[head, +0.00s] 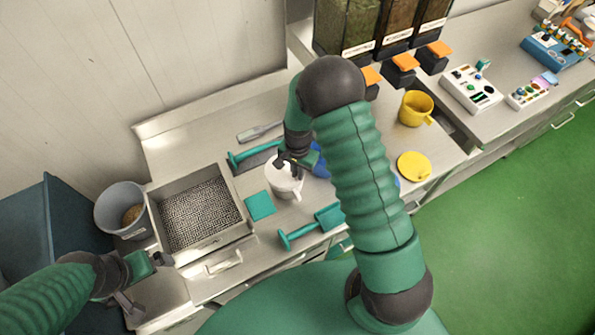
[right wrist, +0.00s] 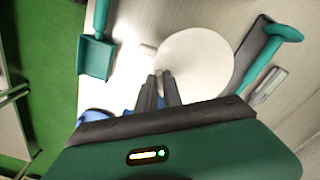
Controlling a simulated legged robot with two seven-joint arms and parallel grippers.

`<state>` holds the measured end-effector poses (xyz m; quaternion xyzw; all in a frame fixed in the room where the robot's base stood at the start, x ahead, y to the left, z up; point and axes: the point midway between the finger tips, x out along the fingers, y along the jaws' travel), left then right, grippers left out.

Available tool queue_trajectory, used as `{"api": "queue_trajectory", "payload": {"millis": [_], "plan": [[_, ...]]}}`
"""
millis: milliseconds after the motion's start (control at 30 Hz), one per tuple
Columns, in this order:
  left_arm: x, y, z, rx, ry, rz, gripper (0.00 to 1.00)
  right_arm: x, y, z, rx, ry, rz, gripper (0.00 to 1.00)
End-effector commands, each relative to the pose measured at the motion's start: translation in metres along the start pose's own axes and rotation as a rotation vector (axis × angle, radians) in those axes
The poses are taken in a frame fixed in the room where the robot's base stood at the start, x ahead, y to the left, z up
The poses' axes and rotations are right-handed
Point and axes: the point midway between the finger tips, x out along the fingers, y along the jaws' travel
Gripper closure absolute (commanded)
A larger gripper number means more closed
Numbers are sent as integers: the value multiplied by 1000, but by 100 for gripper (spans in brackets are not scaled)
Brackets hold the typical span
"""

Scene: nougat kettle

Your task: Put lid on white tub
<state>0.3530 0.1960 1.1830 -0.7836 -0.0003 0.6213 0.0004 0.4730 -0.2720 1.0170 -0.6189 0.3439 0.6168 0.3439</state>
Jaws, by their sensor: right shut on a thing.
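The white tub (head: 287,186) stands on the steel counter, its handle toward the front right. My right gripper (head: 287,162) is directly over it, its fingers pointing down. In the right wrist view, my right gripper (right wrist: 160,76) is shut on the edge of the round white lid (right wrist: 198,62). The lid covers most of the tub in that view; a bit of the tub's handle shows beside it. I cannot tell whether the lid touches the rim. My left gripper (head: 162,259) is at the lower left, by the tray's front corner; its opening is unclear.
A steel tray (head: 229,233) with a perforated bottom stands left of the tub. A teal square (head: 260,205) and a teal scoop (head: 328,216) lie nearby. A yellow mug (head: 416,108) and yellow lid (head: 414,166) are at right. A grey bucket (head: 119,199) is far left.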

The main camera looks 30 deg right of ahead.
Motion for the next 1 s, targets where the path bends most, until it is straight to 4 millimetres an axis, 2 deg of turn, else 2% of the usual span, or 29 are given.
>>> {"api": "queue_trajectory", "payload": {"millis": [1000], "plan": [[3,0,1,0,0,0,0,6,2,-1,1,0,0,100]]}}
